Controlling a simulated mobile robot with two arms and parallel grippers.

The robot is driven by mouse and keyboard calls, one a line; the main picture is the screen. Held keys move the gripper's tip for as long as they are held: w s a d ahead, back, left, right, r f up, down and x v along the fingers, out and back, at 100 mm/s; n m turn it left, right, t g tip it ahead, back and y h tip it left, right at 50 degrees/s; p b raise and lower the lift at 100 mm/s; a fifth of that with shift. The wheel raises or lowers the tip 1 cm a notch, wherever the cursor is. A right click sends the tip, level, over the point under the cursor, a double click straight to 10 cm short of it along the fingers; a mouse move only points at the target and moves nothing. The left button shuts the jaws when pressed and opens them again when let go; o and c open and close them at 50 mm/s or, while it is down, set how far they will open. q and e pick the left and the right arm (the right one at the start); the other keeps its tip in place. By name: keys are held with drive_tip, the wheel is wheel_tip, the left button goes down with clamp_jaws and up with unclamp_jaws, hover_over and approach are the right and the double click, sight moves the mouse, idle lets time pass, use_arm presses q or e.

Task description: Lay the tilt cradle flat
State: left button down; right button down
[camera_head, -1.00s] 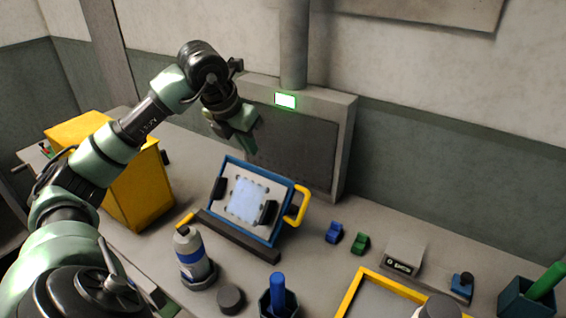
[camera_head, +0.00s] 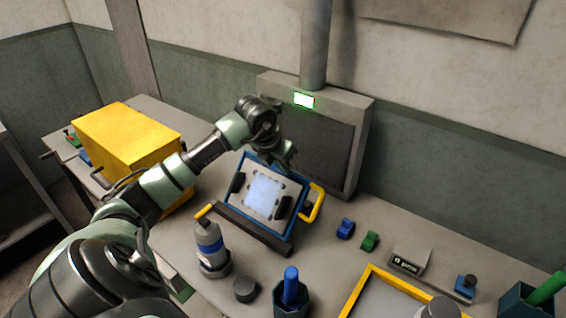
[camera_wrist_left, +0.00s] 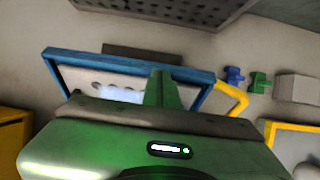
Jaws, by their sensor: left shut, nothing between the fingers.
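The tilt cradle (camera_head: 266,192) is a blue-framed plate standing tilted on the bench, with black clamps, a light blue sheet on its face and a yellow handle (camera_head: 315,204) on its right side. Its blue frame (camera_wrist_left: 130,60) also crosses the left wrist view. My left gripper (camera_head: 286,163) is shut and empty, at the cradle's raised top edge. In the wrist view the green fingers (camera_wrist_left: 163,88) overlap the frame's edge; I cannot tell whether they touch. My right gripper is not in view.
A dark bar (camera_head: 252,230) lies along the cradle's front. A spray bottle (camera_head: 210,243) stands before it, beside a dark cup (camera_head: 290,297). A grey panel (camera_head: 315,135) rises behind. Blue (camera_head: 345,228) and green (camera_head: 370,240) blocks lie right. A yellow box (camera_head: 125,140) stands left.

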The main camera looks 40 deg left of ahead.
use_arm(q)
drive_tip(key=shift+w, duration=0.15)
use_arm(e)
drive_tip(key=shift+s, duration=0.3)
